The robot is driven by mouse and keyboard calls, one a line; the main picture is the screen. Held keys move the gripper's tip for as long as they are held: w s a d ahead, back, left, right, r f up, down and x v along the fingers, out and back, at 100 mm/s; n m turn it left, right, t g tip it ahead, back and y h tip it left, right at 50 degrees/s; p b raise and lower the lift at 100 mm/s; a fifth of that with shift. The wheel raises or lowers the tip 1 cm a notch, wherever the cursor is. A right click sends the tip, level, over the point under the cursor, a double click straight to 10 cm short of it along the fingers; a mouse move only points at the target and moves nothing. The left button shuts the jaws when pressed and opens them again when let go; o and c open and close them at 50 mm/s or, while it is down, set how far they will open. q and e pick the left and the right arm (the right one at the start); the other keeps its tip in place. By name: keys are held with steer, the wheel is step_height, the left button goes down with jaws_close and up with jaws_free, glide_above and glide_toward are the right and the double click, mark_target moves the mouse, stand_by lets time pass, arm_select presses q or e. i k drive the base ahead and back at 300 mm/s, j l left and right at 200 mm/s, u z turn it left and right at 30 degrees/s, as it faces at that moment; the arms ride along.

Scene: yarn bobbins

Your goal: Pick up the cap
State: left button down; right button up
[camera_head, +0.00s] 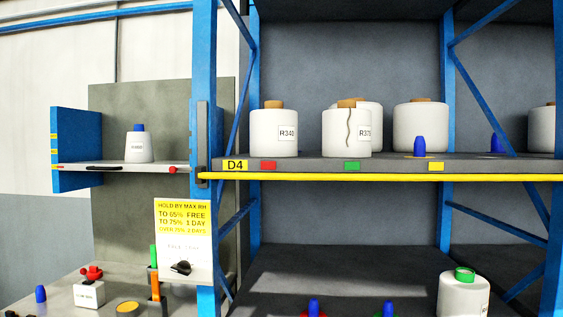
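I cannot tell for sure which object is the cap. A small blue cap-like piece (40,293) stands on the grey bench at the lower left. Another blue piece (420,146) stands on the shelf edge before a bobbin, and a further one (496,142) stands to its right. A blue top (138,128) sits on the small white cone (138,148) on the side shelf. Two more blue tops, one over a red base (313,306) and one over a green base (389,308), show at the bottom edge. Neither gripper is in view.
White bobbins (274,134) with brown cores stand on the rack shelf (310,165), which has a yellow front bar. One bobbin (347,134) has a dark crack-like line. A green-topped bobbin (463,296) stands lower right. A blue rack post (204,80) rises between bench and rack.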

mark_target(94, 273)
steer(key=u, duration=1.25)
